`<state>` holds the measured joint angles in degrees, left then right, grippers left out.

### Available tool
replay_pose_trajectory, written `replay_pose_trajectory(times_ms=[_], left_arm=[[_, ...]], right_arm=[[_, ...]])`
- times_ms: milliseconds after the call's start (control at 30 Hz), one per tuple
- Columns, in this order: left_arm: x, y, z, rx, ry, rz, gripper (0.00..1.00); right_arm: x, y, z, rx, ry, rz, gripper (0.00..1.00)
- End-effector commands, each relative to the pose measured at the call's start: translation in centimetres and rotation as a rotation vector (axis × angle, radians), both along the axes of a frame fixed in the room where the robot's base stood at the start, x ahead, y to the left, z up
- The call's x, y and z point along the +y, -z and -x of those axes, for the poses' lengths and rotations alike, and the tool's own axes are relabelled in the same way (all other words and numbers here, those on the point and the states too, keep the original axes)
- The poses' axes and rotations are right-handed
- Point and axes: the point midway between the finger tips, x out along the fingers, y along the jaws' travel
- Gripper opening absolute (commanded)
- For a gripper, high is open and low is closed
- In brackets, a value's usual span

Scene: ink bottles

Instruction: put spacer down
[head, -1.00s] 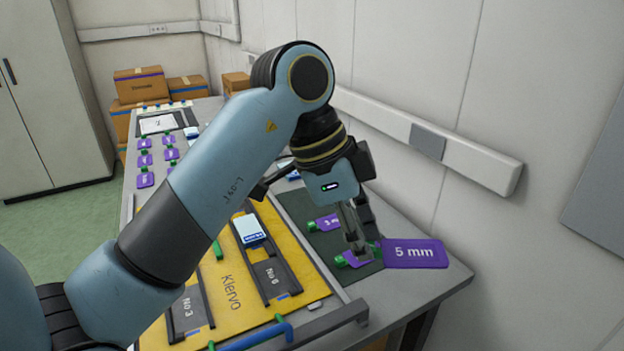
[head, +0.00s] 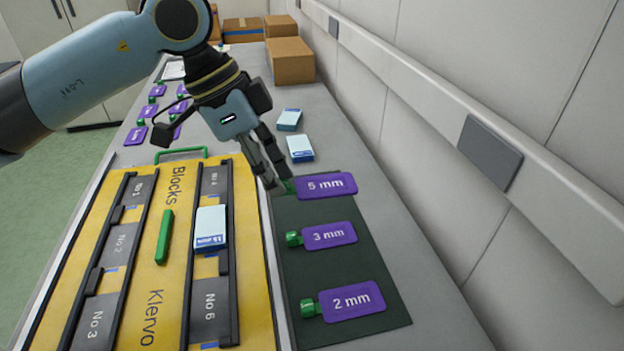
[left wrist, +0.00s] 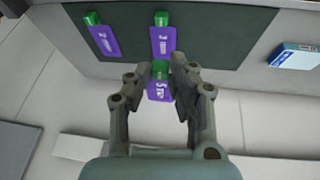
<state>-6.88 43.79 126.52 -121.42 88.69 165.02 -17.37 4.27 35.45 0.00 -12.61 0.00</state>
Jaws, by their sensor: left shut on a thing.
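The purple 5 mm spacer (head: 326,185) has a green knob at its left end. My left gripper (head: 277,186) is shut on that knob, at the far end of the dark green mat (head: 376,268). In the left wrist view the spacer (left wrist: 160,88) shows between the fingers (left wrist: 163,72). I cannot tell whether it touches the mat. The 3 mm spacer (head: 329,236) and the 2 mm spacer (head: 352,301) lie on the mat, nearer to me. My right gripper is not in view.
A yellow Klervo board (head: 180,270) with dark rails lies left of the mat, with a blue-white box (head: 211,228) in one rail. Two more such boxes stand beyond the mat (head: 300,148). Cardboard boxes (head: 291,60) stand behind. A wall rail runs along the right.

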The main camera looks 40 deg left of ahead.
Motion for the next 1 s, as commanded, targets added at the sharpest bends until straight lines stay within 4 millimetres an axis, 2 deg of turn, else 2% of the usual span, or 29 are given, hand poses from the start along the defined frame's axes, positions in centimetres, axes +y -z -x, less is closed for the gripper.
replay_pose_trajectory(times_ms=[133, 233, 633, 800, 1000], left_arm=[[0.8, -1.1, 1.0, 0.012, -0.027, 0.010, 0.00], [1.3, -0.7, 0.4, 0.012, -0.039, 0.017, 0.00], [6.2, 4.7, -7.1, 0.012, -0.040, 0.020, 0.00], [7.2, 5.7, -8.4, 0.011, -0.038, 0.018, 0.00], [7.2, 7.6, -8.5, 0.015, -0.037, 0.019, 0.00]], right_arm=[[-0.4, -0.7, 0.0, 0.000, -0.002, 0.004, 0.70], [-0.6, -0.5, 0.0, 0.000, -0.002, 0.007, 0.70], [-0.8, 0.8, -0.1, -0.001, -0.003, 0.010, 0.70], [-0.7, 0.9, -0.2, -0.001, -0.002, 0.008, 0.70], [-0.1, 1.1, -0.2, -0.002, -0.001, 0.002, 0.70]])
